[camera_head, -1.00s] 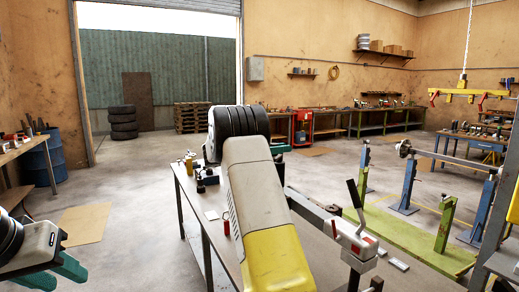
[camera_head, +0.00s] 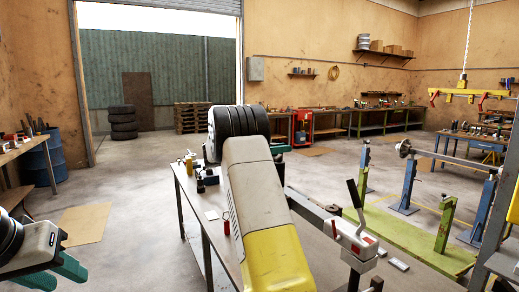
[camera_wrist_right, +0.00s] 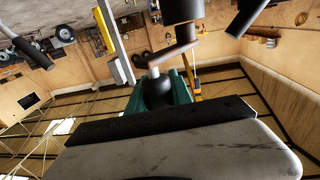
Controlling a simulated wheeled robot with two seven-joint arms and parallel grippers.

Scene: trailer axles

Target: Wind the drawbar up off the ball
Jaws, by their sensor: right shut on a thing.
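The drawbar (camera_head: 308,208) runs from behind my right arm to a pale coupling head (camera_head: 350,236) with a dark upright lever (camera_head: 357,194). The ball under the coupling is hidden, so I cannot tell whether they touch. In the right wrist view, my right gripper (camera_wrist_right: 160,86) is shut on the dark grip of a crank handle (camera_wrist_right: 174,54), whose arm leads to a dark round post (camera_wrist_right: 182,10). In the head view my right arm hides the crank. My left gripper (camera_head: 58,272) is open and empty at the lower left, away from the drawbar.
A workbench (camera_head: 206,222) with small bottles and tools stands just left of my right arm. A green platform (camera_head: 415,242) and blue stands (camera_head: 408,190) with an axle lie to the right. A yellow lifting beam (camera_head: 462,92) hangs at right. Floor at left is mostly clear.

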